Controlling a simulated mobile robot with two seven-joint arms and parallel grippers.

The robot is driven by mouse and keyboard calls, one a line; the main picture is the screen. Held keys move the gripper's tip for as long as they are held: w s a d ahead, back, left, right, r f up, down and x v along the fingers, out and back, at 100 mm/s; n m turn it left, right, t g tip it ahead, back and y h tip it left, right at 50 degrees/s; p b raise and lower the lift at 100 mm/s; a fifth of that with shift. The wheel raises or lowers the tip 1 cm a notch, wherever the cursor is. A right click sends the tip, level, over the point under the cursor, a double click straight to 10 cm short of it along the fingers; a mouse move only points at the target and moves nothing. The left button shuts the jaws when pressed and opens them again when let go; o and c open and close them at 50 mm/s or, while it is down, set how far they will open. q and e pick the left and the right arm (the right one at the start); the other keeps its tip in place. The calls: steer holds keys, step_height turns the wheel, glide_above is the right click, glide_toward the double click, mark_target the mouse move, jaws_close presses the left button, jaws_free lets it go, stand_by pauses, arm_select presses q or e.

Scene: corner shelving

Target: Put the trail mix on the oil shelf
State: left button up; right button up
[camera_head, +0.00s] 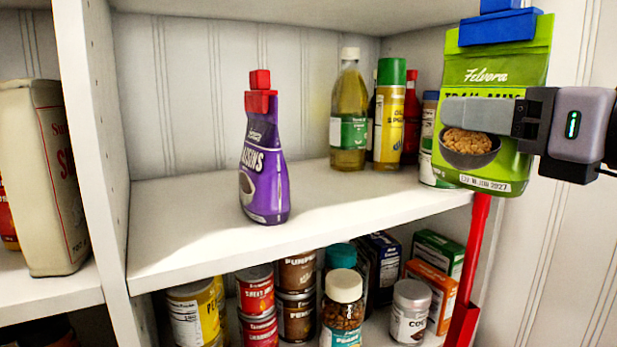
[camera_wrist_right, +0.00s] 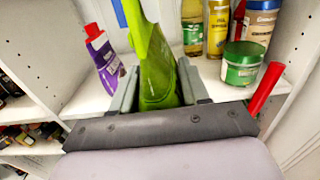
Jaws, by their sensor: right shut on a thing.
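The trail mix (camera_head: 510,75) is a green pouch with a bowl pictured on its front and a blue clip (camera_head: 500,27) at its top. My right gripper (camera_head: 465,112) is shut on the pouch and holds it upright at the right end of the oil shelf (camera_head: 180,225), level with the bottles. In the wrist view the pouch (camera_wrist_right: 152,62) is edge-on between the two fingers (camera_wrist_right: 160,90). The oil shelf holds a clear oil bottle (camera_head: 349,135) and a green-capped yellow bottle (camera_head: 389,120). My left gripper is not in view.
A green-lidded jar (camera_wrist_right: 242,64) stands near the bottles. A red post (camera_head: 474,250) is at the shelf's front right. Cans and boxes fill the shelf below.

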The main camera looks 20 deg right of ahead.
steer(key=shift+w+r, duration=0.15)
steer(key=shift+w, duration=0.25)
steer(key=w+p, duration=0.5)
steer(key=shift+a+r, duration=0.2)
steer(key=shift+a, duration=0.2)
steer(key=w+a+f+p, duration=0.2)
steer(key=w+p, duration=0.4)
steer(key=w, duration=0.8)
steer(key=shift+s+f, duration=0.15)
steer(key=shift+f, duration=1.05)
steer(key=shift+s+f, duration=0.1)
steer(key=shift+f, duration=1.05)
steer(key=shift+w+f, duration=0.2)
steer(key=shift+f, duration=0.25)
steer(key=o, duration=1.2)
steer(key=shift+o, duration=0.2)
steer(key=shift+f, duration=0.1)
